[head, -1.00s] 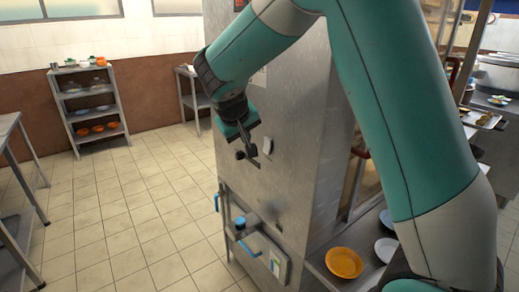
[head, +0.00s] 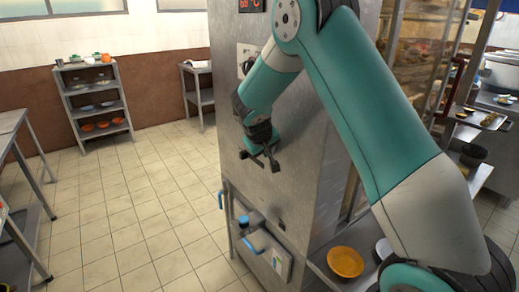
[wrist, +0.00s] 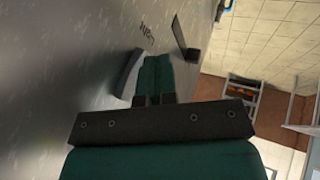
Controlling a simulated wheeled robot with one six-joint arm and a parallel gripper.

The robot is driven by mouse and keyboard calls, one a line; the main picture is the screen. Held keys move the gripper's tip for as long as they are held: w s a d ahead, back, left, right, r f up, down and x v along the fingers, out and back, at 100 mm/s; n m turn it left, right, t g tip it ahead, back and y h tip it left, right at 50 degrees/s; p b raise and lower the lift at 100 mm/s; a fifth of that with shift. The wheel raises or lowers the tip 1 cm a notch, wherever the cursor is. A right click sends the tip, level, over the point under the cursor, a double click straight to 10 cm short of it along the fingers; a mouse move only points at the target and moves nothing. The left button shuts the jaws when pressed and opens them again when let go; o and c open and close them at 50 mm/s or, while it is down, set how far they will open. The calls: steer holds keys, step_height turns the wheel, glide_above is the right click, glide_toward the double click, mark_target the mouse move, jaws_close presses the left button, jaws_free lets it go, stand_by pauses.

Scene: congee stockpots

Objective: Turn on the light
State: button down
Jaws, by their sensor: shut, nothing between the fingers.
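My gripper (head: 268,161) is at the steel side of a tall cabinet (head: 290,205), below a panel with a dial. In the wrist view its two teal fingers (wrist: 154,76) are pressed together with nothing between them. They point along the steel face. A grey curved piece (wrist: 124,72) sits on the steel just left of the fingers, and a small dark marking (wrist: 147,33) is beyond it. I cannot tell whether the fingers touch the grey piece, or whether it is the light switch. A dark flat part (wrist: 185,38) sticks out farther along.
The dial panel (head: 246,57) and a red-digit display (head: 251,5) are higher on the cabinet. A blue-handled fixture (head: 255,243) is low on it. An orange plate (head: 345,262) lies on a ledge to the right. The tiled floor to the left is clear, with a shelf (head: 96,105) behind.

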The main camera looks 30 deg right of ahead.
steer(key=shift+d+f, duration=0.2)
steer(key=shift+d, duration=0.2)
steer(key=shift+r+p, duration=0.5)
steer(key=shift+r, duration=0.45)
steer(key=shift+d, duration=0.1)
steer(key=shift+w, duration=0.1)
steer(key=s+a+r+b, duration=0.1)
steer(key=s+a+r, duration=0.3)
steer(key=a+r, duration=0.3)
steer(key=a, duration=0.2)
steer(key=shift+a, duration=0.35)
